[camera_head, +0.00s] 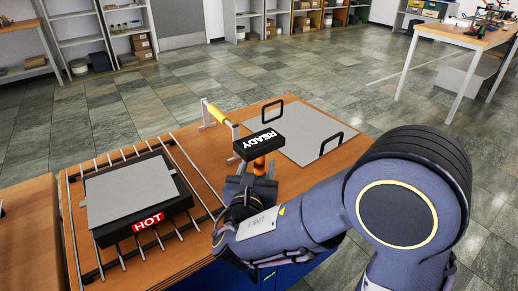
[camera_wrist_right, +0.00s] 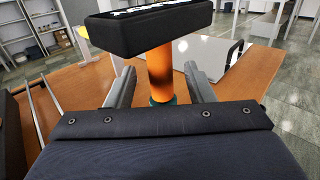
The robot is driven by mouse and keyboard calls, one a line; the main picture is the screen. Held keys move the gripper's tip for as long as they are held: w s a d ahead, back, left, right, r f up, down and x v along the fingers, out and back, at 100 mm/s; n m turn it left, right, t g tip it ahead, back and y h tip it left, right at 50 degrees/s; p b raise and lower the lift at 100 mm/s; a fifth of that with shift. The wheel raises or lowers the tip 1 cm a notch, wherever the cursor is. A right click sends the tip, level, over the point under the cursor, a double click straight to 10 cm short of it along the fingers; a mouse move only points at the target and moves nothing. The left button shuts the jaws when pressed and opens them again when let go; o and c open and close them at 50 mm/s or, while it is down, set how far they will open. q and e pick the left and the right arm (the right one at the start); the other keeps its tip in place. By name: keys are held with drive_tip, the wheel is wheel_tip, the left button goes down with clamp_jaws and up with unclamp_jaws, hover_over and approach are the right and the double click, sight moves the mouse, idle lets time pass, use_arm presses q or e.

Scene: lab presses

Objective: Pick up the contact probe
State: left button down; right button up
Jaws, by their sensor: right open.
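The contact probe appears to be the upright device with a black head (camera_head: 258,145) reading READY and an orange handle (camera_head: 259,165). In the right wrist view its orange handle (camera_wrist_right: 159,68) stands between my fingers, with a teal part at its lower end. My right gripper (camera_head: 254,183) is open at the handle, one finger on each side; it also shows in the right wrist view (camera_wrist_right: 159,80). Gaps show beside the handle there. The handle's lower end is hidden by my gripper. My left gripper is not in view.
A grey plate (camera_head: 128,187) lies on a black block marked HOT (camera_head: 148,221) over a rod rack at left. A yellow roller (camera_head: 217,113) on white supports stands behind the probe. A grey panel (camera_head: 306,128) with black handles lies at right on the wooden table.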

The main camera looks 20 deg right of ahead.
drive_tip(key=shift+x, duration=1.45)
clamp_jaws()
drive_tip(key=shift+r, duration=0.1)
